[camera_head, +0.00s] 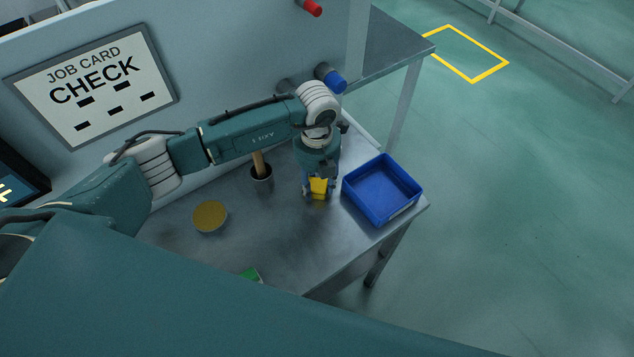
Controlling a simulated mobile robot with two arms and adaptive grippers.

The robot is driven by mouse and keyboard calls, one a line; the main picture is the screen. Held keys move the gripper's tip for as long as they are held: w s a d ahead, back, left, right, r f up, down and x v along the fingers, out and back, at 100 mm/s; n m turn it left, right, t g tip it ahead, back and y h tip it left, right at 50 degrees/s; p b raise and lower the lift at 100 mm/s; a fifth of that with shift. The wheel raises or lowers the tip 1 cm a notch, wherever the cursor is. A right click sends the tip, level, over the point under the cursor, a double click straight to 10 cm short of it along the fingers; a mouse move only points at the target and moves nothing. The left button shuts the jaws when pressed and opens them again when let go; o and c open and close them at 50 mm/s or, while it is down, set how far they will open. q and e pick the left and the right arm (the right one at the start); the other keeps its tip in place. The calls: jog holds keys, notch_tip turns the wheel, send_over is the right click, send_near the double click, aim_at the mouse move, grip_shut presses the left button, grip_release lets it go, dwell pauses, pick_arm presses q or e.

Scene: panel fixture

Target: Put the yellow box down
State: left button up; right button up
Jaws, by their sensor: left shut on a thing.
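The yellow box (319,187) is small and shows between the fingers of my left gripper (319,190), just left of the blue tray. My left gripper points down and is shut on the yellow box; its wrist hides the box's upper part. The box is low over the grey table (285,235); I cannot tell whether its underside touches the surface. My right gripper is not in view.
An empty blue tray (379,170) stands at the table's right corner. The front middle is clear.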

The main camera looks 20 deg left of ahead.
aim_at(317, 184)
pick_arm(q)
jog(key=o, duration=1.3)
jog(key=shift+r, duration=5.95)
